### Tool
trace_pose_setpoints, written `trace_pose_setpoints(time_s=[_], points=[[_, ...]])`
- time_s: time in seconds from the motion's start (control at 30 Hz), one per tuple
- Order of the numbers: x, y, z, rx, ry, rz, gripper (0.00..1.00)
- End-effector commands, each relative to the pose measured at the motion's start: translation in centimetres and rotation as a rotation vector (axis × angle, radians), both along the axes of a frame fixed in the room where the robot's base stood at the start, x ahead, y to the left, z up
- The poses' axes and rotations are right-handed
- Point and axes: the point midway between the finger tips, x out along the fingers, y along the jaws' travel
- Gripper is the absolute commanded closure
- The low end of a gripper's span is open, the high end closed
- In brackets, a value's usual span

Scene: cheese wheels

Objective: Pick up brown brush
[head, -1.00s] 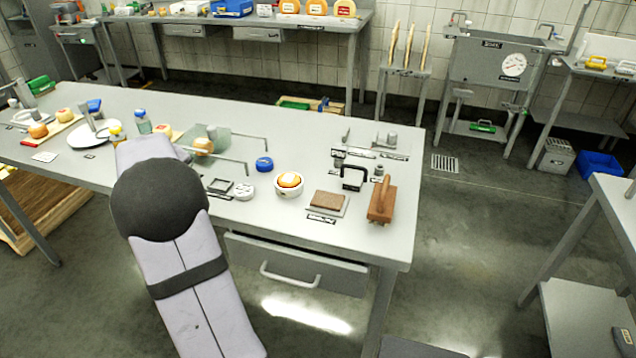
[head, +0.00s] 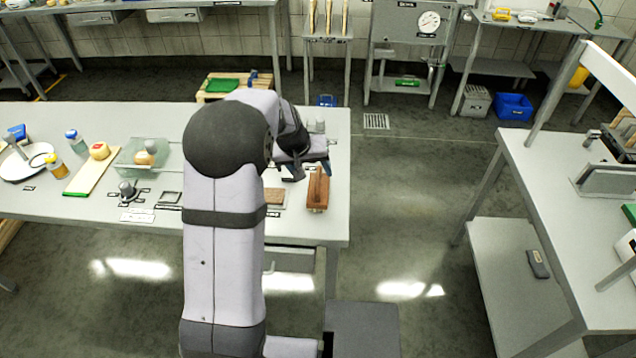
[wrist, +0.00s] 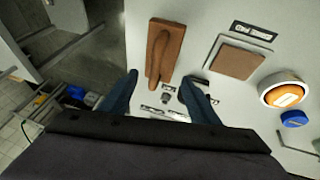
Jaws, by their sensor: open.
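The brown brush (head: 317,190) lies near the right end of the grey worktable (head: 85,117). In the wrist view the brush (wrist: 165,50) shows a flat brown block with a raised handle along it. My gripper (head: 306,172) hangs over the table just behind the brush, at its far end in the head view. In the wrist view its two dark blue fingers (wrist: 160,82) are apart, with the handle's near end between and beyond their tips. The jaws are open and hold nothing. Contact with the brush cannot be told.
A brown block on a pale plate (wrist: 241,58), a bowl with an orange-topped item (wrist: 284,92) and a blue lid (wrist: 294,118) sit beside the brush. Small metal pieces (wrist: 167,97) lie between the fingers. The table's edge is close to the brush.

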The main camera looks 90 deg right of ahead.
Motion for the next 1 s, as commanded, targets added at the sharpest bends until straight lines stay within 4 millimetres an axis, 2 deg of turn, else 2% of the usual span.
trace_pose_setpoints(time_s=[0.4,0.67,1.0], points=[[-0.4,-0.7,-1.9,0.002,-0.007,-0.011,0.44],[-0.5,-1.0,-2.3,-0.001,-0.007,-0.008,0.44],[-1.1,-2.3,-5.2,0.001,-0.007,-0.009,0.44]])
